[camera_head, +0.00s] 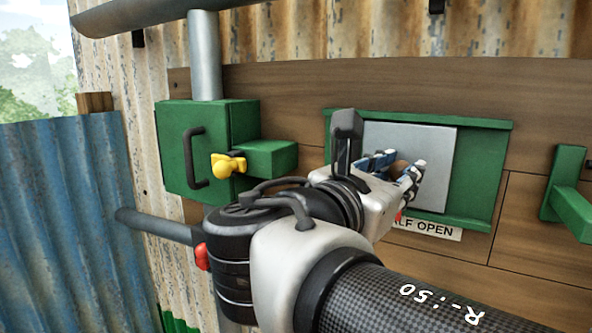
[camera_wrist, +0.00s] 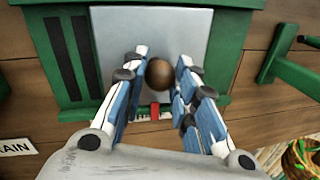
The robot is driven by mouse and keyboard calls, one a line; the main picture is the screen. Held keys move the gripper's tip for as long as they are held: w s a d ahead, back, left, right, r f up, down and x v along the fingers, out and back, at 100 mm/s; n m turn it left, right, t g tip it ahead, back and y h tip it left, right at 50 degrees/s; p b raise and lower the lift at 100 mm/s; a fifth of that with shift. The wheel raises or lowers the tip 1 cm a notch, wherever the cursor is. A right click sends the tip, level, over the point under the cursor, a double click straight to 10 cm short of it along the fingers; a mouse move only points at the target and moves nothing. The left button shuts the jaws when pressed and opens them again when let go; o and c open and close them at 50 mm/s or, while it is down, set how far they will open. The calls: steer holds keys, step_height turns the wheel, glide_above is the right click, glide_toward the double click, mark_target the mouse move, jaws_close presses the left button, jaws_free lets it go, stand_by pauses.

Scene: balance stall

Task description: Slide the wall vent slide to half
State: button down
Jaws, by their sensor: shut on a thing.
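The wall vent has a green frame (camera_head: 480,180) on a wooden wall, with a flat grey slide plate (camera_head: 420,140) in it. In the wrist view the plate (camera_wrist: 190,25) covers the middle, dark slots (camera_wrist: 60,60) show at its left, and plain green shows at its right. My gripper (camera_head: 405,172) is at the plate's round brown knob (camera_wrist: 159,72), its fingers shut on the knob from both sides. A red mark (camera_wrist: 155,110) shows on the lower rail below the knob. A label (camera_head: 425,228) reads "ALF OPEN", its left part hidden by my gripper.
A green box (camera_head: 225,130) with a black handle and yellow knob (camera_head: 227,165) stands out left of the vent. A green bracket (camera_head: 565,195) juts out at the right. A basket (camera_wrist: 300,155) shows at the wrist view's lower right corner.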

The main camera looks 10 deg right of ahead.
steer(key=shift+w+a, duration=0.15)
steer(key=shift+a, duration=0.05)
steer(key=c, duration=1.7)
jaws_free()
steer(key=o, duration=0.4)
steer(key=shift+d, duration=0.15)
steer(key=v, duration=1.2)
